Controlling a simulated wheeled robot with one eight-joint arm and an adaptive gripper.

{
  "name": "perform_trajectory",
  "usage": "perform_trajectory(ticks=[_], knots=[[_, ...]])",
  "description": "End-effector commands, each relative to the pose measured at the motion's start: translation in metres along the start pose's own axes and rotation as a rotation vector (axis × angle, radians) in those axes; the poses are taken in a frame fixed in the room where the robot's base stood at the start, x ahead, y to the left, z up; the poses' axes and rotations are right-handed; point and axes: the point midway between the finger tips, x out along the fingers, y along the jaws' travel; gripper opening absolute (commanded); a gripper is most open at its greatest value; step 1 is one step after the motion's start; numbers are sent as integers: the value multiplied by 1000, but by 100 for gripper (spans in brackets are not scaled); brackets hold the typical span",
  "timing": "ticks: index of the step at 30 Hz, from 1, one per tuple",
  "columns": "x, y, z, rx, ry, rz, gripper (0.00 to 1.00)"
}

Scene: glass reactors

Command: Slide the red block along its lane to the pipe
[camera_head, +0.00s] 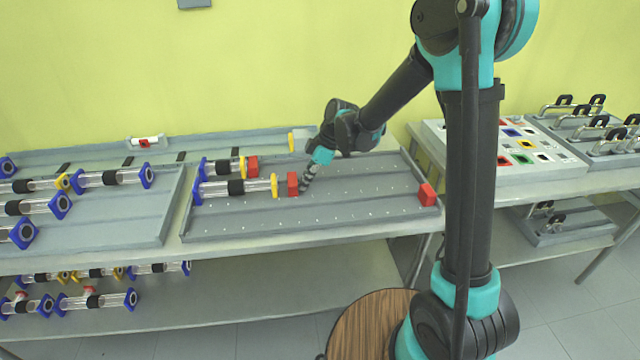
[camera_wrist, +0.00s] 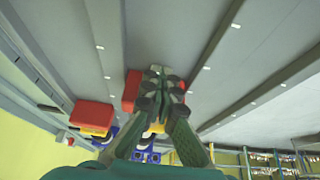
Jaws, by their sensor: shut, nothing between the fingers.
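A red block (camera_head: 292,184) stands in the grey tray (camera_head: 345,218), just right of the yellow end of the front clear pipe (camera_head: 250,188). A small gap shows between block and pipe in the head view. My gripper (camera_head: 306,182) is shut and empty, reaching down right beside the block's right side. In the wrist view, the shut fingertips (camera_wrist: 166,76) overlap the red block (camera_wrist: 131,90) and hide part of it, so I cannot tell if they touch. The pipe is mostly hidden behind the fingers there; a bit of yellow shows.
A second red block (camera_head: 252,166) stands at the end of the rear pipe (camera_head: 222,168). A third red block (camera_head: 426,194) is at the tray's right edge. The lanes right of my gripper are clear. A tray of pipes (camera_head: 110,225) lies to the left.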

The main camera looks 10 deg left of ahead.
Motion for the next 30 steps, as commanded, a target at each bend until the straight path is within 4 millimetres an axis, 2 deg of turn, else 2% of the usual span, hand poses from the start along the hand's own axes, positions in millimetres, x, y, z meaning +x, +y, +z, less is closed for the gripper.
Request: perform_trajectory(ticks=[24, 30], knots=[[10, 0, -22, -2, 3, -1, 0], [9, 0, -19, -1, 2, 0, 0]])
